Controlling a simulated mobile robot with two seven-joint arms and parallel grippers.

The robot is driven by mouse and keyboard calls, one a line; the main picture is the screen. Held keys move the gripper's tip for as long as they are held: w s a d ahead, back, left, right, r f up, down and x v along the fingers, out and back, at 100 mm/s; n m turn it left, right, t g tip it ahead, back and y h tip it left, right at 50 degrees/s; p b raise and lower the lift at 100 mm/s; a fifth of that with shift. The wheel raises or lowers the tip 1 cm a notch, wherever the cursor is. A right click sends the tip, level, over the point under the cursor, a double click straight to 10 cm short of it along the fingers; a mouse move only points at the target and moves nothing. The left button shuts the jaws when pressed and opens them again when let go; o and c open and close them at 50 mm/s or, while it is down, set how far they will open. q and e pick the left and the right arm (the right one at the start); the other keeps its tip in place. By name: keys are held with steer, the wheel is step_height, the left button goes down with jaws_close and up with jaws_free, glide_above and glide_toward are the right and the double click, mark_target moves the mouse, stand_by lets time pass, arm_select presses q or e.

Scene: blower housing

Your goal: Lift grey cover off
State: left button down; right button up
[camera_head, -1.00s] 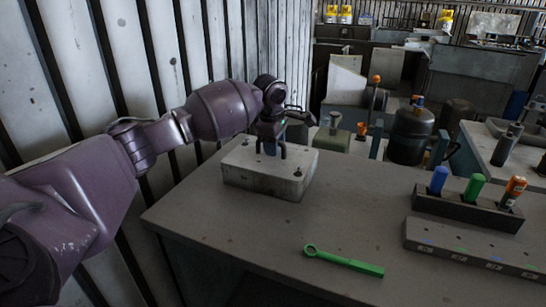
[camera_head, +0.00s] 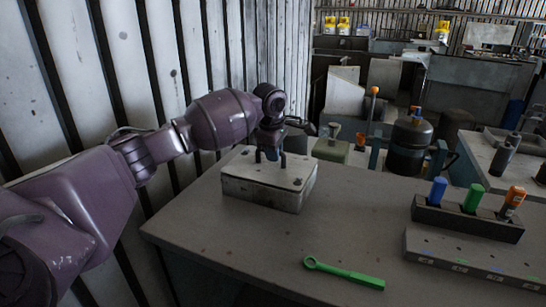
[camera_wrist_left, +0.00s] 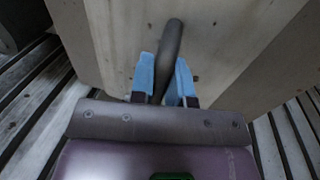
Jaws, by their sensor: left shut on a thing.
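The grey cover (camera_head: 238,169) is a box-like block with a pale, worn top and small dark screw holes. It stands at the left end of the table, and I see no clear gap beneath it. In the left wrist view its pale face (camera_wrist_left: 235,35) fills the top of the picture. A dark round handle bar (camera_wrist_left: 171,45) rises from it. My left gripper (camera_head: 270,155) is over the cover's top; its blue fingertips (camera_wrist_left: 165,82) are shut on the handle from both sides. The head view partly hides this grip behind the wrist. My right gripper is not in view.
A green ring spanner (camera_head: 343,273) lies at the table's front. A dark rack (camera_head: 466,224) with blue, green and orange-handled tools stands at the right, behind a long grey block (camera_head: 470,259). The table's middle (camera_head: 350,215) is clear. A ribbed wall (camera_head: 150,60) is close on the left.

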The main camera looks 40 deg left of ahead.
arm_select(q)
step_height(320, 180, up, 7)
steer(key=shift+f+p, duration=0.1)
steer(key=shift+p, duration=0.55)
step_height(320, 180, up, 21)
steer(key=p, duration=1.6)
steer(key=shift+f, duration=0.2)
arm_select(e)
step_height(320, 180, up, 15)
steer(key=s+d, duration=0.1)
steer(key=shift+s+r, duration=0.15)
